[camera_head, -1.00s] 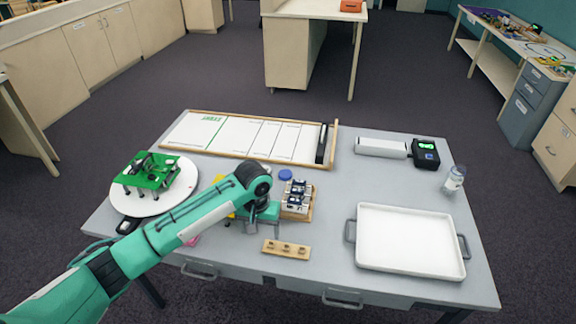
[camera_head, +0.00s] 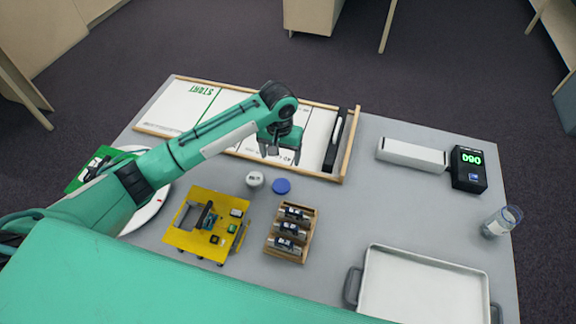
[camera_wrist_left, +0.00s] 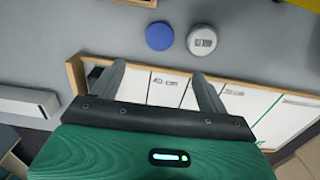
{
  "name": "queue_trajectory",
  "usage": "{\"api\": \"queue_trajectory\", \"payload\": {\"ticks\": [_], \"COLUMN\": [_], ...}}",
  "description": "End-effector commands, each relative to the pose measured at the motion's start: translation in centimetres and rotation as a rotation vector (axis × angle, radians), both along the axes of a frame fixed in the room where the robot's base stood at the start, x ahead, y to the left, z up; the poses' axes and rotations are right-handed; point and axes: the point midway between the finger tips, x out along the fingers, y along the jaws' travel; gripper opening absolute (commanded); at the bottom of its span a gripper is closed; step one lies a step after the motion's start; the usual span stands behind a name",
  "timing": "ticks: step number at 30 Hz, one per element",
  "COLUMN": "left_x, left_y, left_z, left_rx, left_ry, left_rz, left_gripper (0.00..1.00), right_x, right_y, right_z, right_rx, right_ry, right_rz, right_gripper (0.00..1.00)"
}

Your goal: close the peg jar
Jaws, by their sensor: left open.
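A clear jar (camera_head: 500,222) with a pale lower part stands near the table's right edge; I cannot make out its contents. A flat blue disc (camera_head: 281,186), like a lid, lies on the table left of centre, well apart from the jar. It also shows in the left wrist view (camera_wrist_left: 159,36). A small grey round piece (camera_head: 255,180) sits just left of the disc. My left gripper (camera_head: 280,155) is open and empty above the front edge of the white board, a little behind the disc. In the left wrist view the disc lies beyond the open fingers (camera_wrist_left: 158,70). My right gripper is not in view.
A yellow board (camera_head: 190,241) with parts and a wooden rack (camera_head: 271,247) of cylinders stand in front of the disc. A white tray (camera_head: 425,285) lies front right. A display box (camera_head: 470,182) stands behind the jar. The table between rack and jar is mostly clear.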

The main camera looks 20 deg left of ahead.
Motion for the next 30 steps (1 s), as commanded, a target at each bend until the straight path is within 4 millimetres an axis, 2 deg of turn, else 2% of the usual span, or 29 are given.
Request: {"api": "queue_trajectory", "payload": {"ticks": [9,14,17,24,30], "left_x": [0.0,0.0,-0.1,-0.1,-0.2], "left_y": [0.0,0.0,0.0,0.0,0.0], "left_z": [0.0,-0.5,-1.9,-6.6,-8.5], "left_rx": [0.000,0.000,0.001,0.002,0.000], "left_ry": [0.000,0.002,0.003,0.002,0.001], "left_rz": [0.000,0.001,0.001,0.001,0.000], "left_gripper": [0.77,0.77,0.77,0.77,0.77], "right_x": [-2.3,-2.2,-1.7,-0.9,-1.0], "right_y": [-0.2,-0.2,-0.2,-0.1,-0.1], "right_z": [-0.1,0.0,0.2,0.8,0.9], "right_rx": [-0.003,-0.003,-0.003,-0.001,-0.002], "right_ry": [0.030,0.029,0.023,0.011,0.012], "right_rz": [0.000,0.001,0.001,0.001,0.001], "right_gripper": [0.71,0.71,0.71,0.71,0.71]}}
